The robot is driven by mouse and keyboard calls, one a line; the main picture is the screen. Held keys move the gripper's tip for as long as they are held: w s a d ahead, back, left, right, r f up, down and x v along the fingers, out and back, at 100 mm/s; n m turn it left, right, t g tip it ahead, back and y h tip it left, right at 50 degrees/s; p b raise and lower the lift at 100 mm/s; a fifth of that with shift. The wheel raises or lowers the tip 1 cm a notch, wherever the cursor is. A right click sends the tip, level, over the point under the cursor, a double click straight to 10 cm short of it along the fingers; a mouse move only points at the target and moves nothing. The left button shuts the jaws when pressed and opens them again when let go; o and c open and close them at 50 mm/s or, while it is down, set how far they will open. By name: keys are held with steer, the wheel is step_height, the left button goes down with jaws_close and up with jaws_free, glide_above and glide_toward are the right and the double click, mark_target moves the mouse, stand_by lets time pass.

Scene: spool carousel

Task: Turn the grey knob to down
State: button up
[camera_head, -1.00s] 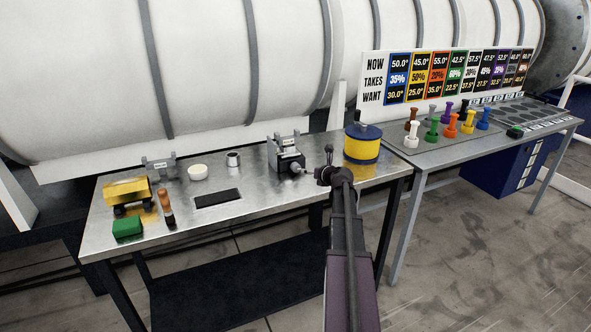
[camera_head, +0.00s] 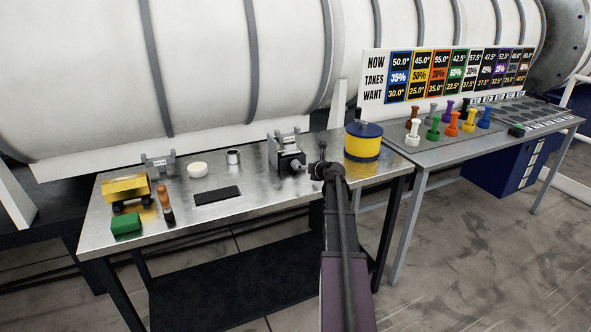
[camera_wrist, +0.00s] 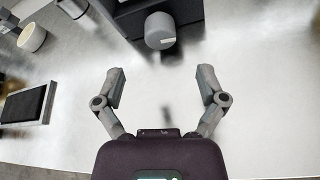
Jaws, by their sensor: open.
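The grey knob (camera_wrist: 160,30) shows at the top of the wrist view as a round grey cap on the front of a dark box (camera_wrist: 187,10). In the head view the knob (camera_head: 296,164) sits low on the front of the black box (camera_head: 285,150), which stands at the table's back right. My gripper (camera_wrist: 161,86) is open and empty. Its two fingers are spread wide, with the knob beyond them and roughly centred between them, not touched. In the head view my gripper (camera_head: 318,165) is just right of the knob. Which way the knob points is unclear.
A yellow and blue canister (camera_head: 362,142) stands close right of my gripper on the metal table (camera_head: 235,215). Bare metal surrounds the fingers in the wrist view.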

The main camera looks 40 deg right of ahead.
mark_target(295, 164)
steer(key=b+x, duration=0.2)
steer(key=x, duration=0.6)
steer(key=shift+w+f+b, duration=0.15)
steer(key=shift+w+b, duration=0.2)
steer(key=shift+b, duration=0.05)
